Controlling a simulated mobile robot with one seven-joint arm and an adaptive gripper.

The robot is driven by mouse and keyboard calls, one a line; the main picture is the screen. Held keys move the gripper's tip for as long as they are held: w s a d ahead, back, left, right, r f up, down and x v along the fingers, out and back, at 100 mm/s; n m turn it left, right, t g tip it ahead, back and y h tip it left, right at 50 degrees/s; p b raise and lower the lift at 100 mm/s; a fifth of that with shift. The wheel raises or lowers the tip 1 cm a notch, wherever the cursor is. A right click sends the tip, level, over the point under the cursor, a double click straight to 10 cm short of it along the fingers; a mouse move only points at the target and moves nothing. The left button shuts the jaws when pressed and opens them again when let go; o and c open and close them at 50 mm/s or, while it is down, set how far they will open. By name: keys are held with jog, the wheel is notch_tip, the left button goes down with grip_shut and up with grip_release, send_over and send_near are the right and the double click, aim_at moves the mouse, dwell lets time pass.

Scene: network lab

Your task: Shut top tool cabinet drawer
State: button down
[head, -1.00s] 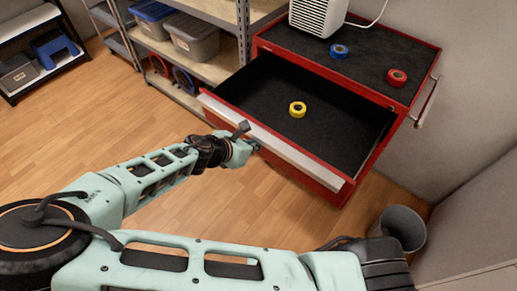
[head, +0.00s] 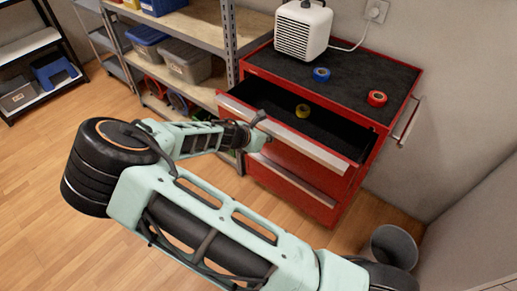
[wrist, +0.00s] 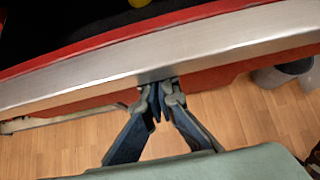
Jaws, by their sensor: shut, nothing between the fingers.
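The red tool cabinet (head: 345,195) stands against the wall. Its top drawer (head: 285,140) is partly pulled out, with a black lining and a yellow tape roll (head: 303,111) inside. The drawer's silver front edge (wrist: 110,70) crosses the wrist view. My gripper (head: 266,137) is at the front of this drawer, left of its middle. In the wrist view my gripper's fingertips (wrist: 157,92) are together at the lower side of the silver edge, with nothing between them. I cannot tell for sure whether they touch it.
A white heater (head: 303,30), a blue tape roll (head: 321,74) and a red tape roll (head: 377,98) sit on the cabinet top. Shelving (head: 230,45) stands close on the left. A grey bin (head: 390,248) is on the floor at right. Open floor lies in front.

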jog(key=w+d, duration=0.3)
jog(key=w, duration=0.1)
jog(key=w+d, duration=0.3)
jog(key=w, duration=0.2)
jog(key=w+d+b, duration=0.1)
jog(key=w+d, duration=0.2)
jog(key=w, duration=0.1)
jog(key=shift+w+d, duration=0.25)
jog(key=shift+d, duration=0.15)
jog(key=shift+w+d+r, duration=0.1)
jog(key=shift+r, duration=0.05)
jog(key=shift+w+r, duration=0.1)
jog(key=shift+r, duration=0.05)
